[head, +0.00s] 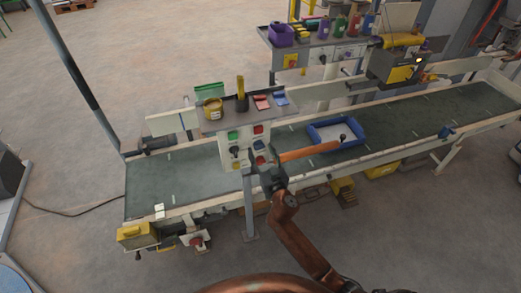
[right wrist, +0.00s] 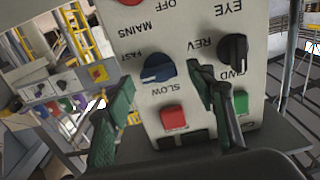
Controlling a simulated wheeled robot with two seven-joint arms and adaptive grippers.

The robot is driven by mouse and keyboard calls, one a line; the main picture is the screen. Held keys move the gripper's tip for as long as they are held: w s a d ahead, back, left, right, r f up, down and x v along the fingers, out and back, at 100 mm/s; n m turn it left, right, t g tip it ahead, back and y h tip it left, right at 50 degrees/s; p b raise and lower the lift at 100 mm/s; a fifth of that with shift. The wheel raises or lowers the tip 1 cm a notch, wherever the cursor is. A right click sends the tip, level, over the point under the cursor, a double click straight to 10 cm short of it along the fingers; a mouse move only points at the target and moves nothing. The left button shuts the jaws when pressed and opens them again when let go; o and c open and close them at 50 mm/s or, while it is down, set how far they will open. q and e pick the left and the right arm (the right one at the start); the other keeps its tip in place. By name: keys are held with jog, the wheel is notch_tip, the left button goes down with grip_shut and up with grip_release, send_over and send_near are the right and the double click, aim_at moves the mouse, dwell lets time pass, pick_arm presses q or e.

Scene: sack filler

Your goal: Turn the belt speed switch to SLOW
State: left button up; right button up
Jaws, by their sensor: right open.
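The belt speed switch is a blue knob (right wrist: 158,68) on a pale control panel (right wrist: 195,20). In the right wrist view the panel appears upside down, with FAST at the knob's upper left and SLOW below it. I cannot tell clearly which label the knob points to. My right gripper (right wrist: 162,79) is open, with its green-padded fingers on either side of the blue knob; contact is not clear. In the head view the right gripper (head: 268,178) is at the front of the panel (head: 231,157). My left gripper is not in view.
A black REV/FWD knob (right wrist: 233,48) sits close to the right finger. A red button (right wrist: 173,117) lies just below the blue knob. The conveyor belt (head: 185,175) runs behind the panel, carrying a blue tray (head: 357,148). A shelf with small items (head: 223,120) tops the panel.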

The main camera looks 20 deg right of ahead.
jog(key=shift+w, duration=0.65)
jog(key=c, duration=1.2)
